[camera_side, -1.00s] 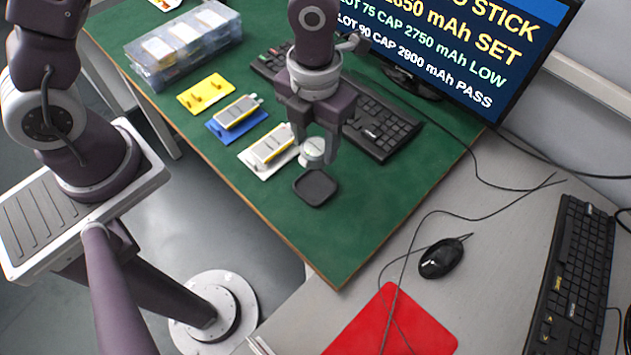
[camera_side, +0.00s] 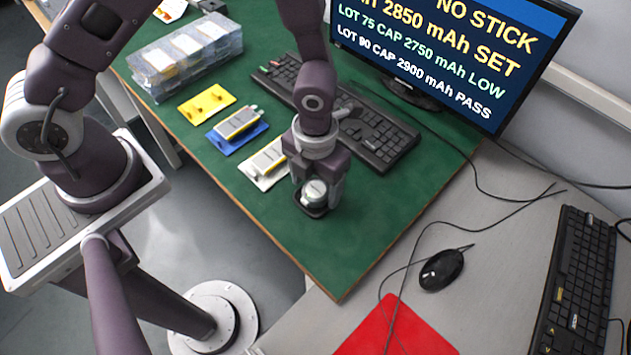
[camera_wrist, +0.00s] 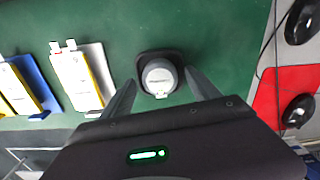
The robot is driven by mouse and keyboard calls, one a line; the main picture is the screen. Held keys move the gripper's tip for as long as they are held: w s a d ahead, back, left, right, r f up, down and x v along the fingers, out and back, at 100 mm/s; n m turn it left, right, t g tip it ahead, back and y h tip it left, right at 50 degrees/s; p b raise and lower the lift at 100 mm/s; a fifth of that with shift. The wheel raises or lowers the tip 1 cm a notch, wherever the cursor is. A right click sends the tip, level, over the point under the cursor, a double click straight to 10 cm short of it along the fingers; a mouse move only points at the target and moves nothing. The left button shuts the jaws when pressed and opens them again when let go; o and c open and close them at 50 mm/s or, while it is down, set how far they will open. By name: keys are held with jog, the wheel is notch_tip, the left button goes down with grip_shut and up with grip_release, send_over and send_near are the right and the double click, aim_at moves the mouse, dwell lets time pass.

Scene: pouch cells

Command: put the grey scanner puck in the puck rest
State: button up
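The grey scanner puck (camera_side: 314,190) has a pale top and sits within the outline of the dark square puck rest (camera_side: 312,211). My gripper (camera_side: 317,186) is low over the rest with a finger on either side of the puck. In the wrist view my gripper (camera_wrist: 159,76) has its fingers spread, with a gap between each fingertip and the puck. The fingers hide part of the rest in the side view.
Pouch cells lie on a white holder (camera_side: 262,170) and a blue holder (camera_side: 237,133) to the left, with a yellow holder (camera_side: 207,104) beyond. A black keyboard (camera_side: 375,135) lies behind my gripper. Green mat (camera_side: 345,250) is bare toward the front corner.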

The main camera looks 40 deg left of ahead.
aim_at(315, 189)
notch_tip(315, 189, up, 12)
jog(key=shift+r, duration=0.25)
dwell(0.3)
jog(key=s+a+r+n+t+y, duration=0.1)
jog(key=s+a+r+n+t, duration=0.1)
jog(key=a+r+n, duration=0.45)
jog(key=s+a+r+n+t, duration=0.1)
jog(key=s+a+r+n, duration=0.15)
jog(key=r+n, duration=0.65)
jog(key=s+a+r+n+t, duration=0.1)
jog(key=s+n, duration=0.3)
jog(key=n, duration=0.5)
jog(key=s+a+r+n+t+h, duration=0.1)
jog(key=s+n, duration=0.4)
jog(key=n, duration=0.5)
jog(key=shift+a+r+t, duration=0.3)
jog(key=shift+a+r, duration=0.3)
jog(key=shift+a, duration=0.6)
